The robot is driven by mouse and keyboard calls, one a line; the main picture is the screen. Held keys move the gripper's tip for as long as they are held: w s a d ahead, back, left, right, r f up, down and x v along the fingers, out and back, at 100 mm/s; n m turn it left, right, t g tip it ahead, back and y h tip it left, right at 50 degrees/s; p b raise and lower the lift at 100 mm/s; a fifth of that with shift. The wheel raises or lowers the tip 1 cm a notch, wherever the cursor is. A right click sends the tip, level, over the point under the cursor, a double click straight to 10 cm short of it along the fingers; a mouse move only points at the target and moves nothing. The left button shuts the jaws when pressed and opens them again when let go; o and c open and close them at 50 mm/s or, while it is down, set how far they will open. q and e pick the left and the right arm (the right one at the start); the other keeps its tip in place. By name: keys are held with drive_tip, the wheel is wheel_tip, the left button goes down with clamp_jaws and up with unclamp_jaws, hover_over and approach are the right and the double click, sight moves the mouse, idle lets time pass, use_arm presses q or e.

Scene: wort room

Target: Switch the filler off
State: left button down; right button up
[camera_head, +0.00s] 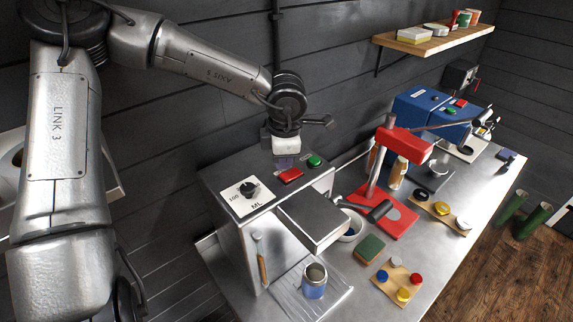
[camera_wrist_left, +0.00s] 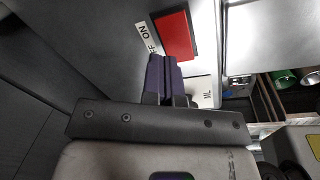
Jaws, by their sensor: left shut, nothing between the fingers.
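The filler (camera_head: 286,221) is a steel box at the left end of the bench. Its top carries a red switch (camera_head: 290,176), a green button or lamp (camera_head: 313,160) and a black dial (camera_head: 249,189) on a white plate. My left gripper (camera_head: 285,163) is shut and empty, pointing down over the filler's top, just behind the red switch. In the left wrist view its purple fingers (camera_wrist_left: 164,76) are together beside the red switch (camera_wrist_left: 176,36), with a partly hidden ON label (camera_wrist_left: 146,33). I cannot tell whether they touch it, or the switch's position. My right gripper is not in view.
A red lever press (camera_head: 391,180) and a blue machine (camera_head: 432,112) stand farther along the bench. Small boards with coloured caps (camera_head: 399,281) lie near the front edge. A dark wall is behind my arm.

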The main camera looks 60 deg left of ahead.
sight(282, 174)
use_arm(q)
drive_tip(key=shift+h, duration=0.6)
drive_tip(key=f, duration=0.4)
drive_tip(key=shift+s+d, duration=0.1)
drive_tip(key=shift+s, duration=0.2)
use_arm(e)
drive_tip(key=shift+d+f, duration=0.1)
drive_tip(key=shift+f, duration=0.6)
use_arm(q)
drive_tip(key=shift+w+d+r+p, duration=0.2)
drive_tip(key=shift+r+p, duration=0.25)
drive_tip(key=shift+r, duration=0.3)
drive_tip(key=shift+w+d+r+p, duration=0.1)
drive_tip(key=shift+d+r+p, duration=0.15)
drive_tip(key=shift+r+p, duration=0.35)
drive_tip(key=shift+w+d+r+p, duration=0.1)
drive_tip(key=shift+r+p, duration=0.25)
drive_tip(key=shift+r, duration=0.45)
drive_tip(key=shift+w+d+r+p, duration=0.1)
drive_tip(key=shift+r+p, duration=0.2)
drive_tip(key=shift+r, duration=0.75)
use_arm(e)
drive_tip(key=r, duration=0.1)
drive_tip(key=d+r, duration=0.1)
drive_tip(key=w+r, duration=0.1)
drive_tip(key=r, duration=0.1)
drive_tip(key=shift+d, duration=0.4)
use_arm(q)
drive_tip(key=shift+r, duration=0.1)
drive_tip(key=shift+s, duration=0.15)
